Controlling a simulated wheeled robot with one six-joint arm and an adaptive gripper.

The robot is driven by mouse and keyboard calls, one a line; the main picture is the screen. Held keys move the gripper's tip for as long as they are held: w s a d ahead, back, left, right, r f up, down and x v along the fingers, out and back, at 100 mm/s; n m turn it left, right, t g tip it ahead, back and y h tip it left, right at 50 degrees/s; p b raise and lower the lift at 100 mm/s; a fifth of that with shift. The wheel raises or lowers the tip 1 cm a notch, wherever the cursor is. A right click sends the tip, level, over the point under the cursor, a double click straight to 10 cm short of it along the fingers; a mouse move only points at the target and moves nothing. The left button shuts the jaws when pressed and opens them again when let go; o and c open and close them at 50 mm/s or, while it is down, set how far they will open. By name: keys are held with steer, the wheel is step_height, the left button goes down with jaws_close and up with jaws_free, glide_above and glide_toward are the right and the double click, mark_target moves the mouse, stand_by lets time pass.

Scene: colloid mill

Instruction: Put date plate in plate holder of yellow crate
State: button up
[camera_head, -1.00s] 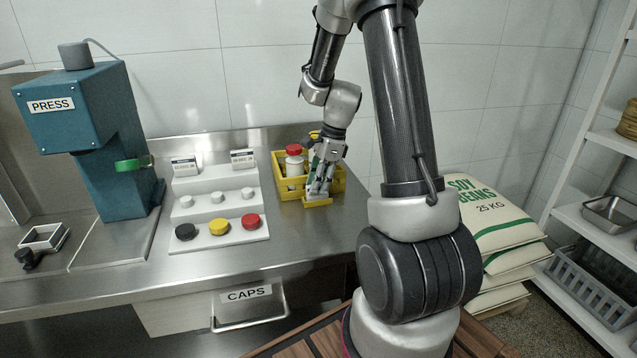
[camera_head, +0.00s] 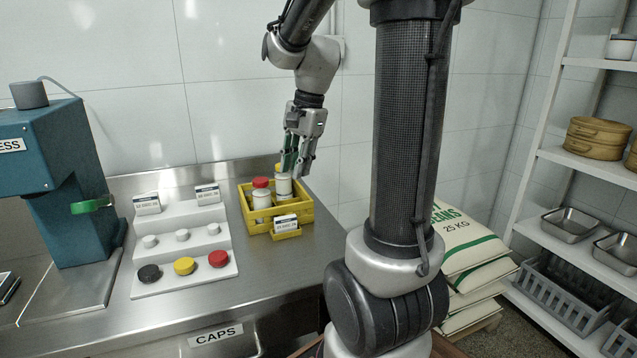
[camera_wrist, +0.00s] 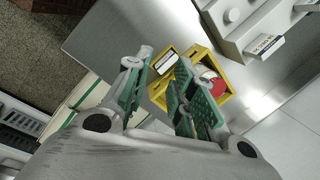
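The date plate (camera_head: 286,223), a small white plate with a dark band and print, stands in the yellow holder (camera_head: 287,235) on the front of the yellow crate (camera_head: 238,203). It also shows in the wrist view (camera_wrist: 166,60). My gripper (camera_head: 292,172) is above the crate, clear of the plate. In the wrist view its green-padded fingers (camera_wrist: 163,90) are apart with nothing between them. The crate holds a red-capped white bottle (camera_head: 262,196) and a yellow-capped bottle (camera_head: 283,185), partly hidden by my gripper.
A white stepped rack (camera_head: 182,262) left of the crate bears two more plates (camera_head: 147,204) (camera_head: 207,194), small white knobs and black, yellow and red caps. A blue press (camera_head: 80,180) stands further left. The steel counter (camera_head: 300,265) before the crate is bare.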

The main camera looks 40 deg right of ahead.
steer(key=s+a+r+n+t+h, duration=0.1)
steer(key=s+a+n, duration=0.3)
steer(key=s+n, duration=1)
steer(key=shift+s+r+n+t+h, duration=0.4)
steer(key=shift+s+r+t, duration=0.3)
steer(key=shift+s+t, duration=0.35)
steer(key=shift+s+g, duration=0.1)
steer(key=shift+g, duration=0.15)
